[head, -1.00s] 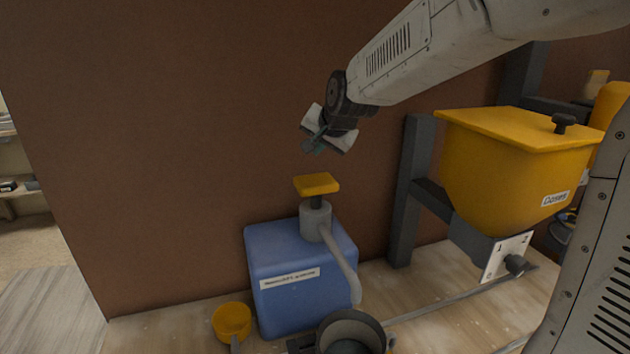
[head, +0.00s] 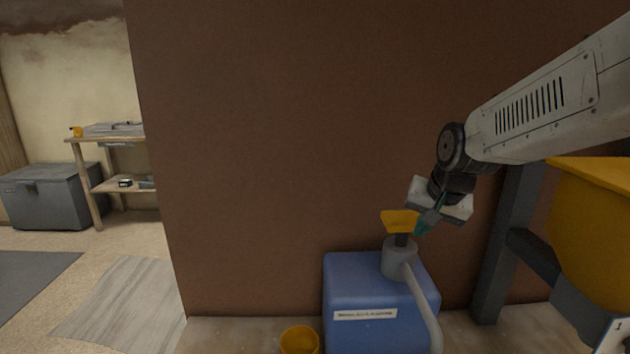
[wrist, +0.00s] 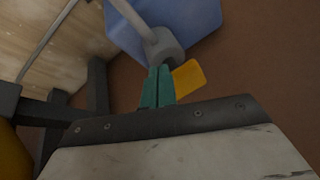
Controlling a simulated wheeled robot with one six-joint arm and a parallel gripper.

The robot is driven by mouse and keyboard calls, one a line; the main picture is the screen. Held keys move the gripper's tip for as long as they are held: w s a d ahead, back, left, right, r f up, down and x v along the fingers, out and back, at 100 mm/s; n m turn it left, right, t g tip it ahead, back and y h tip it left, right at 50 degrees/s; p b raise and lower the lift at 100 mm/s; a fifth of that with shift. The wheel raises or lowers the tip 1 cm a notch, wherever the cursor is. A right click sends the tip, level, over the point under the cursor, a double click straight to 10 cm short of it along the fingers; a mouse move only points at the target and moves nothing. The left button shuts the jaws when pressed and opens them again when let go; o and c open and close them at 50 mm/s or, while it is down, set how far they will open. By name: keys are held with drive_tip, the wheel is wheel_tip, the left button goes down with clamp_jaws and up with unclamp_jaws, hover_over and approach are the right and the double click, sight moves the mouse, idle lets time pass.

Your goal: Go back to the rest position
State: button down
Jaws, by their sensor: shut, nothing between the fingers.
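My gripper (head: 421,228) is shut and empty, with teal fingertips pointing down. In the head view it appears just right of the yellow pump head on the blue canister. In the wrist view the closed teal fingers (wrist: 157,86) overlap the picture of the grey pump collar and sit beside the yellow pump head (wrist: 188,80). I cannot tell whether they touch it.
A blue canister (head: 375,285) with a grey spout (head: 424,305) stands on the worktop against a brown wall. A yellow cup (head: 299,341) is left of it. A yellow hopper (head: 596,235) on a dark frame (head: 505,245) is at right. Open floor lies at left.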

drive_tip(key=s+d+n+g, duration=0.3)
drive_tip(key=s+n, duration=0.1)
drive_tip(key=s, duration=2.6)
drive_tip(key=shift+r+g+h, duration=0.2)
drive_tip(key=shift+g+h, duration=0.1)
drive_tip(key=shift+h, duration=0.1)
drive_tip(key=shift+s, duration=0.1)
drive_tip(key=w+a+r, duration=0.1)
drive_tip(key=w+r, duration=0.3)
drive_tip(key=w, duration=0.9)
drive_tip(key=w+a+r+g, duration=0.1)
drive_tip(key=w+r, duration=0.3)
drive_tip(key=w, duration=1)
drive_tip(key=w+a+r, duration=0.1)
drive_tip(key=w+r, duration=0.4)
drive_tip(key=w, duration=0.8)
drive_tip(key=shift+w, duration=0.4)
